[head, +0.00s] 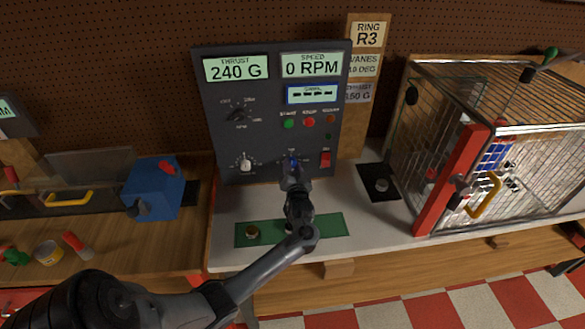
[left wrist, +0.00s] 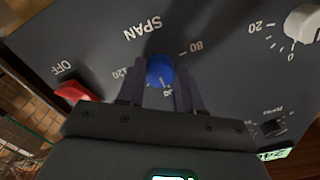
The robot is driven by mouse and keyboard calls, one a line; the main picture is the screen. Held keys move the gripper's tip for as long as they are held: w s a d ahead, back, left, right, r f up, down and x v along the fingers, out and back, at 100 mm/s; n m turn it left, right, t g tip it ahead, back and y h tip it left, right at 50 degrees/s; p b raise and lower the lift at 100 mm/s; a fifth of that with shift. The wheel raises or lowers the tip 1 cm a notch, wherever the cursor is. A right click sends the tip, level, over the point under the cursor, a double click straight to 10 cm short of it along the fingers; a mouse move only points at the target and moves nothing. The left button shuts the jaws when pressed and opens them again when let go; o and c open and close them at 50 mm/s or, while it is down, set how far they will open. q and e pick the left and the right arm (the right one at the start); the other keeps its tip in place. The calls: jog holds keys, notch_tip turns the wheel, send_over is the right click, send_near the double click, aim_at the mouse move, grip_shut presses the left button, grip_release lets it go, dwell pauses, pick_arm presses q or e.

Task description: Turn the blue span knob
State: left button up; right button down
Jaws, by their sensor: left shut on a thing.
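The blue span knob (left wrist: 160,70) sits on the dark control panel, under the word SPAN in the left wrist view, with numbers such as 80 and 120 around it. My left gripper (left wrist: 158,92) is shut on the knob, one finger on each side. In the head view the knob (head: 292,158) shows just above my left gripper (head: 292,172), low on the panel (head: 225,110). The panel displays read 240 G and 0 RPM.
A white knob (head: 245,163) is left of the span knob, and a red switch (head: 325,159) is close on its right. A green mat (head: 325,224) lies on the bench below. A wire cage with a red post (head: 450,180) stands at the right, and a blue box (head: 153,190) at the left.

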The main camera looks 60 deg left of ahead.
pick_arm(q)
jog(key=n+b, duration=0.2)
jog(key=n, duration=0.7)
jog(key=shift+w+d+f+n+b, duration=0.1)
jog(key=shift+n+b, duration=0.2)
jog(key=n+b, duration=0.2)
jog(key=n, duration=0.3)
jog(key=shift+b, duration=0.3)
jog(key=n+b, duration=0.1)
jog(key=n, duration=0.1)
jog(key=shift+n, duration=0.4)
jog(key=shift+n+b, duration=0.6)
jog(key=shift+n, duration=0.4)
